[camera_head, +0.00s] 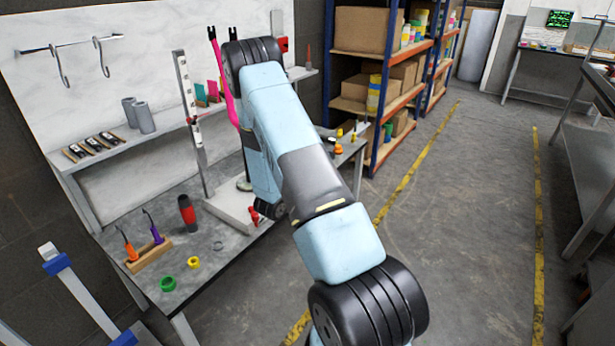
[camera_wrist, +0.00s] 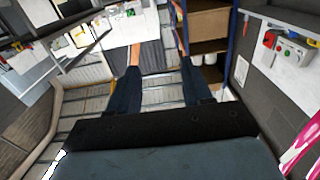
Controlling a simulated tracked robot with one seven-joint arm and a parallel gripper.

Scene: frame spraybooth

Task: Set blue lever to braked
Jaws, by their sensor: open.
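I cannot clearly make out a blue lever in either view. In the head view my arm crosses the middle, and I cannot make out my gripper there.
A grey workbench (camera_head: 215,275) with a red-black handled tool (camera_head: 187,213) and green (camera_head: 168,284) and yellow (camera_head: 194,262) rings stands left. A pink frame (camera_head: 222,80) is partly behind my arm. Shelving with boxes (camera_head: 362,30) stands behind.

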